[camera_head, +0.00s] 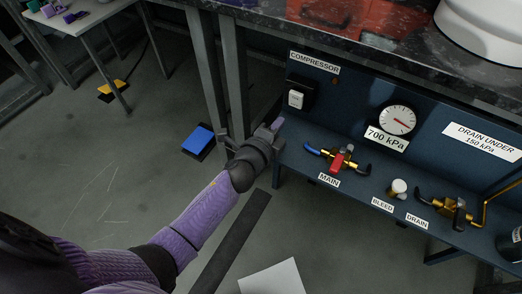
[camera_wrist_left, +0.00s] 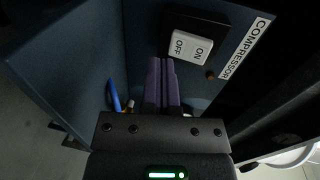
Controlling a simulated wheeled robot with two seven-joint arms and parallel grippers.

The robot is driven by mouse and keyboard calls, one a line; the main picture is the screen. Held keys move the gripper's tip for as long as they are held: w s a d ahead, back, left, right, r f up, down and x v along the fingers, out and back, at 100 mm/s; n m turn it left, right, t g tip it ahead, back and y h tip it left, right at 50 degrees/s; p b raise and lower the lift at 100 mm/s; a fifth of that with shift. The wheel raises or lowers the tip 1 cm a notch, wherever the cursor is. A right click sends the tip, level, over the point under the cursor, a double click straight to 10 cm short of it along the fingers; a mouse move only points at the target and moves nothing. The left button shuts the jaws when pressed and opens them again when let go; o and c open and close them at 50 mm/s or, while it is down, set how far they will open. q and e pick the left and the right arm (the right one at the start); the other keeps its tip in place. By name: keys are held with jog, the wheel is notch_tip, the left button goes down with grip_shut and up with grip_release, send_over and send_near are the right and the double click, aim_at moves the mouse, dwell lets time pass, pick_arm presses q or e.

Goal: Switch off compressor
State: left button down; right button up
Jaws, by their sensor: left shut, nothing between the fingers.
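The compressor switch (camera_head: 296,98) is a white rocker in a black box on the blue panel, under the COMPRESSOR label (camera_head: 315,62). In the left wrist view the rocker (camera_wrist_left: 191,47) reads OFF and ON, and the label (camera_wrist_left: 244,48) runs beside it. My left gripper (camera_head: 277,124) is at the panel's left end, below and left of the switch. Its purple fingers (camera_wrist_left: 161,68) are shut with nothing between them, and their tips appear just short of the rocker on the OFF side. I cannot tell whether they touch it. My right gripper is not in view.
A gauge (camera_head: 397,120) marked 700 kPa sits right of the switch. A red-handled MAIN valve (camera_head: 341,160), a BLEED knob (camera_head: 398,188) and a DRAIN valve (camera_head: 453,208) stand along the blue shelf. A table leg (camera_head: 205,75) is close to my left arm. A blue pedal (camera_head: 198,139) lies on the floor.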

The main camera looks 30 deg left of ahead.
pick_arm(q)
jog(key=shift+s+d, duration=0.1)
jog(key=shift+s, duration=1)
jog(key=s+f, duration=0.1)
jog(key=s, duration=0.6)
jog(key=shift+a+f+p, duration=0.25)
jog(key=shift+f+p, duration=0.05)
jog(key=shift+p, duration=0.15)
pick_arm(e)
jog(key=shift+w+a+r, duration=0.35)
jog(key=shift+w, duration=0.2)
pick_arm(q)
jog(key=shift+s, duration=0.1)
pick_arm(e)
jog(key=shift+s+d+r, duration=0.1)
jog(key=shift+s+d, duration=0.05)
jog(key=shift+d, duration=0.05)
